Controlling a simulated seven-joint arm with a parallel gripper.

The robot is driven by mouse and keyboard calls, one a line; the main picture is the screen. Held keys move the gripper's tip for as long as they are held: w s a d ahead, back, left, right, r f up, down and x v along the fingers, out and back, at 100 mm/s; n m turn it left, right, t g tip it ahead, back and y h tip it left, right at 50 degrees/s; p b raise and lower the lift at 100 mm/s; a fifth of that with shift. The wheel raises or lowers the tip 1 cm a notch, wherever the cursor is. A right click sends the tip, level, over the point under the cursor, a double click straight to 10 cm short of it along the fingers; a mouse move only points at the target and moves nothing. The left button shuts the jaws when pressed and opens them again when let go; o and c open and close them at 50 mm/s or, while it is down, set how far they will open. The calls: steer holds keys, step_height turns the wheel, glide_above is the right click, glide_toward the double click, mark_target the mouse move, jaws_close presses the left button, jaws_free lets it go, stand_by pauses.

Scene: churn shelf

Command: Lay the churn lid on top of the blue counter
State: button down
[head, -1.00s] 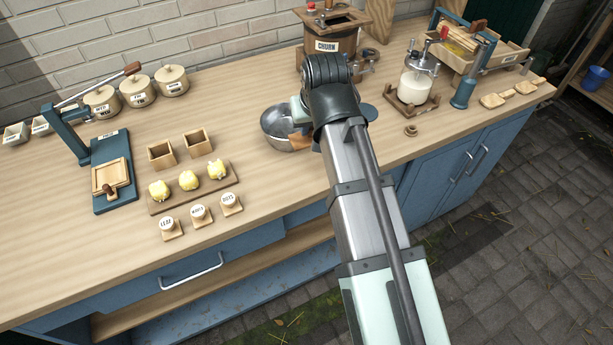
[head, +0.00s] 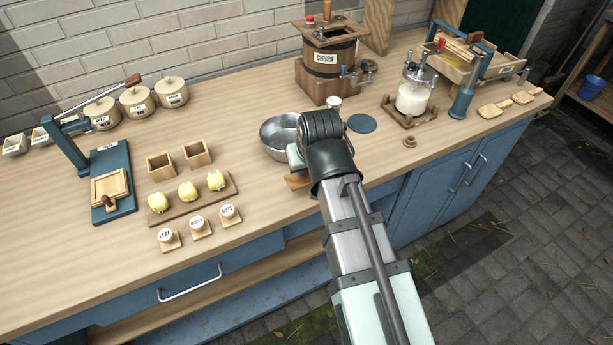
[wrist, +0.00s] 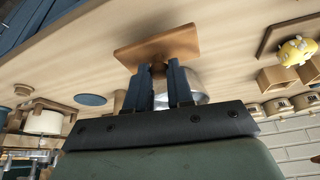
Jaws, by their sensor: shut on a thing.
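The churn lid (wrist: 158,46) is a flat square wooden board with a small round knob. My gripper (wrist: 157,68) is shut on that knob, with one dark blue finger on each side. In the head view a corner of the lid (head: 297,182) shows beside my wrist, in front of the metal bowl; my arm hides the rest. The counter (head: 262,222) has a pale wood top over blue cabinets. The lid is over or on its front part; I cannot tell if it touches. The churn (head: 327,70) stands at the back with its square top open.
The metal bowl (head: 275,138) is close behind the lid. A board with yellow butter pieces (head: 160,217) and labelled stamps (head: 200,228) are left. Bare wood lies between these and the lid.

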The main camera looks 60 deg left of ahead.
mark_target(306, 178)
steer(key=shift+f, duration=1.95)
steer(key=shift+f, duration=0.15)
steer(key=c, duration=1)
jaws_free()
steer(key=v, duration=1.2)
